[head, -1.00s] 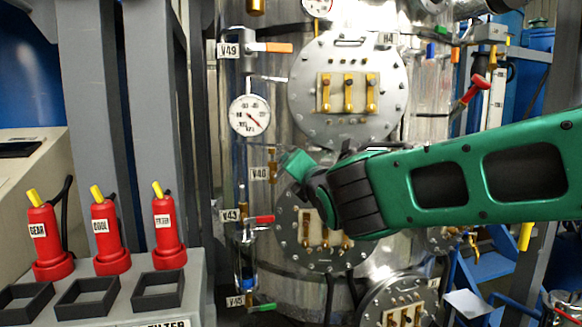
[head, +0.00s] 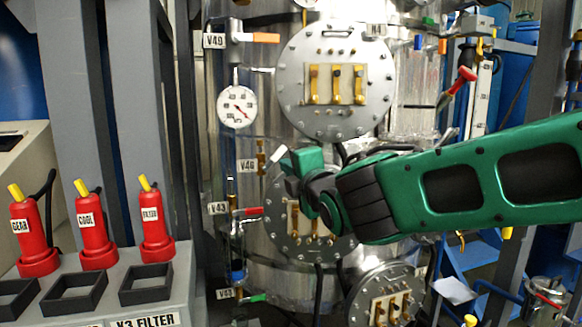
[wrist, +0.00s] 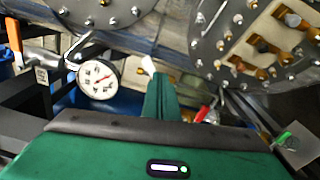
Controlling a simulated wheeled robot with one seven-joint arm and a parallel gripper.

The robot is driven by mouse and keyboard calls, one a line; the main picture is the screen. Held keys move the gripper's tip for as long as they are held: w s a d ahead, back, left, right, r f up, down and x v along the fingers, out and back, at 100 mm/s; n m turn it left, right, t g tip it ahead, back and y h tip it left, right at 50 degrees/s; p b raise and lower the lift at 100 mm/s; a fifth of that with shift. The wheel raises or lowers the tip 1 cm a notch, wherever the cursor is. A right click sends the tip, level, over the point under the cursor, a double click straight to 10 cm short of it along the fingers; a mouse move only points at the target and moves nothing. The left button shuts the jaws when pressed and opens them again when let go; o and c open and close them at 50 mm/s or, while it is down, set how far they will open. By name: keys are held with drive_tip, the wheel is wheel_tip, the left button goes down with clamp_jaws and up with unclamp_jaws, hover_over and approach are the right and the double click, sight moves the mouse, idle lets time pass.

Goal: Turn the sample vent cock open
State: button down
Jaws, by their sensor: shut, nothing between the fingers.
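Several small valves run down the steel vessel's left side, and I cannot tell by name which is the sample vent cock. A brass cock (head: 261,158) stands beside a white tag. Below it is the V43 valve with a red handle (head: 250,211), and lower a green handle (head: 257,298). High up is V49's orange handle (head: 266,38). My gripper (head: 280,155) is shut and empty, just right of the brass cock in the head view. In the wrist view its fingers (wrist: 149,72) point toward the vessel, with the red handle (wrist: 202,114) to their right. Contact cannot be told.
A pressure gauge (head: 236,106) is above left of my gripper. Bolted round flanges (head: 380,70) stand close to its right. Red bottles (head: 95,235) and a grey stand with square holders (head: 75,293) are at the lower left. Grey posts rise behind them.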

sight(274, 158)
drive_tip(key=s+d+f+n+y, duration=0.2)
drive_tip(key=d+n, duration=0.2)
drive_tip(key=n, duration=0.9)
drive_tip(key=s+d+f+n+y, duration=0.1)
drive_tip(key=d+f+n, duration=0.25)
drive_tip(key=n, duration=1.05)
drive_tip(key=w+a+r, duration=0.5)
drive_tip(key=w+a, duration=0.1)
drive_tip(key=w, duration=0.1)
drive_tip(key=shift+w+a+m+t, duration=0.25)
drive_tip(key=shift+a+m+t, duration=0.05)
drive_tip(key=shift+a+t, duration=0.1)
